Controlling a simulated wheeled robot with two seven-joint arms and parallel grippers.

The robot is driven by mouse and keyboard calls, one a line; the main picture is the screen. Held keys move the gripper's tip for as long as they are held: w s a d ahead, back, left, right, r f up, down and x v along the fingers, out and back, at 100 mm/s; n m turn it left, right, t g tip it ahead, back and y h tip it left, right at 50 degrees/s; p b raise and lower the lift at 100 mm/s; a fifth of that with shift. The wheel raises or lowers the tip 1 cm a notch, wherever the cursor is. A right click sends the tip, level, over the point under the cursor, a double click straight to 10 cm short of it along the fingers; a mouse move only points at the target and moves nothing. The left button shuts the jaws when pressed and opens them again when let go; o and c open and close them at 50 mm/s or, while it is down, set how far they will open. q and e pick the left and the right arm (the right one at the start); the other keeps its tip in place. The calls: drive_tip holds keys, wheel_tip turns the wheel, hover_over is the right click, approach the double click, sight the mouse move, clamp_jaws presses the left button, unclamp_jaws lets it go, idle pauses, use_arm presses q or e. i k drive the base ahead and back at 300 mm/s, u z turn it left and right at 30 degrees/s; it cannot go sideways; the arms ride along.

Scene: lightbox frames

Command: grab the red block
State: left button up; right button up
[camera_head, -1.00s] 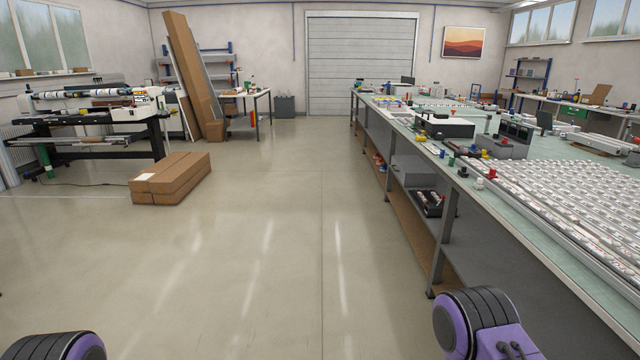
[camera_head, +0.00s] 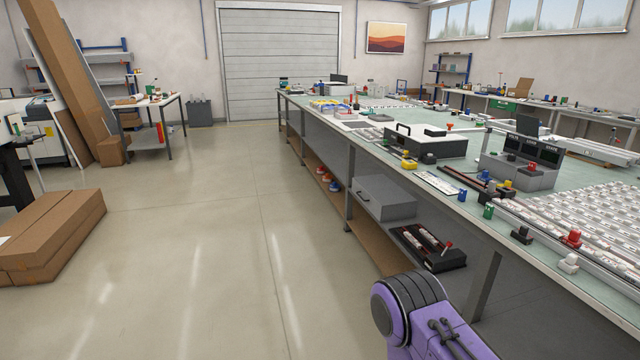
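A small red block-like piece (camera_head: 571,239) sits near the front edge of the long workbench (camera_head: 392,160) at the right, beside the white light strips. A small white piece (camera_head: 568,264) is just in front of it, and a black piece (camera_head: 521,234) is to its left. Another small red piece (camera_head: 449,126) shows farther back by the black-and-white box. I cannot tell which red piece is the task's block. Part of my purple right arm shows at the bottom, below the bench edge. Neither gripper is in view.
Rows of white light strips (camera_head: 590,213) cover the near right of the bench. Its lower shelf holds a grey box (camera_head: 384,197) and a black tray (camera_head: 431,262). Cardboard boxes (camera_head: 50,238) lie on the floor at left. The floor between is clear.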

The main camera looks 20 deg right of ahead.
sight(573, 241)
drive_tip(key=z, duration=0.35)
drive_tip(key=i, duration=1.25)
drive_tip(key=z, duration=1.6)
drive_tip(key=i, duration=0.9)
drive_tip(key=z, duration=0.95)
